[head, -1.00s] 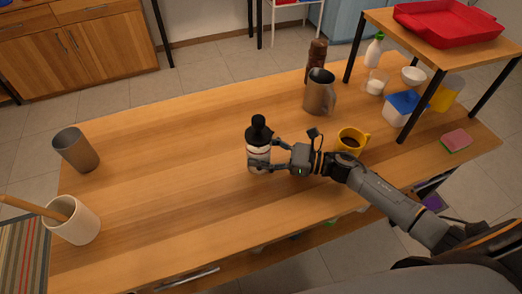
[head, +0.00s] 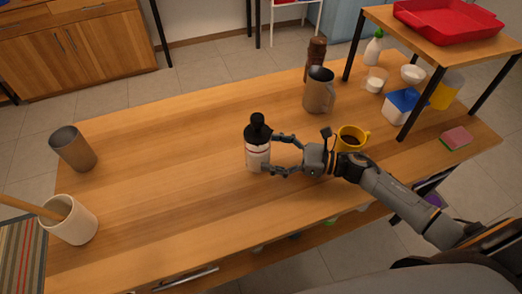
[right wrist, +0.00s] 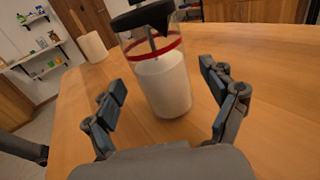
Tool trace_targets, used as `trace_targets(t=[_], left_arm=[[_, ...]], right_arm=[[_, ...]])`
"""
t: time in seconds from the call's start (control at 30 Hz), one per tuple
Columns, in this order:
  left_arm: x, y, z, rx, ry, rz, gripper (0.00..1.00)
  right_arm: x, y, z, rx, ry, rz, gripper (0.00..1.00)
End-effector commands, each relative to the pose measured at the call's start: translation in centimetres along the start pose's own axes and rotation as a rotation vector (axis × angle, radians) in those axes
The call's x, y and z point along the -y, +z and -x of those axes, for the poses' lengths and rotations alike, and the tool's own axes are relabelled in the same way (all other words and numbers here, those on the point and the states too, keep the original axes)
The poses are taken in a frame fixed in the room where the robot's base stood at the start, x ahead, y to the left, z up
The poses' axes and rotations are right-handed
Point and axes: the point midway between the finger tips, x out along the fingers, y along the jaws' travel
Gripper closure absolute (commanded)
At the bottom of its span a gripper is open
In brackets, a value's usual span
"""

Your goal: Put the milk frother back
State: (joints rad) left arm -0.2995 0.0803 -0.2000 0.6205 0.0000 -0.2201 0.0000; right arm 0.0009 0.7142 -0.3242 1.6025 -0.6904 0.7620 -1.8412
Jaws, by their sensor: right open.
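The milk frother (head: 257,148), a clear jar with white contents, a red band and a black top, stands upright on the table in the head view. It also shows in the right wrist view (right wrist: 164,84), just beyond the fingers. My right gripper (head: 272,154) is open, its two fingers pointing at the frother from the right. In the right wrist view my right gripper (right wrist: 165,105) has its fingers wide apart, with nothing held between them. My left gripper is not in view.
A yellow mug (head: 351,138) stands close behind my right wrist. A steel pitcher (head: 319,92) and a brown grinder (head: 316,55) are farther back. A metal cup (head: 73,149) and a white crock (head: 72,222) stand at left. A raised shelf (head: 437,55) holds a red tray. The table's left middle is clear.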

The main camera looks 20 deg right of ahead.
Motion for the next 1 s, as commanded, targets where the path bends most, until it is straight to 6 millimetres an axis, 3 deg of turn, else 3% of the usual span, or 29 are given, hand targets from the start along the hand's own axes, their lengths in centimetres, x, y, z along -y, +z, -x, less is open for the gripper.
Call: trace_targets(t=[0.2,0.4,1.0], left_arm=[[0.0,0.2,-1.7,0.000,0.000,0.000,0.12],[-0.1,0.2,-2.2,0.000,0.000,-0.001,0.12],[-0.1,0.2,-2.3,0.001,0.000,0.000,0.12]], right_arm=[[-0.1,-0.5,5.0,-0.004,0.000,-0.002,0.16],[0.0,-0.2,7.9,-0.002,-0.001,-0.002,0.16],[0.0,0.0,8.7,0.000,0.000,0.000,0.16]])
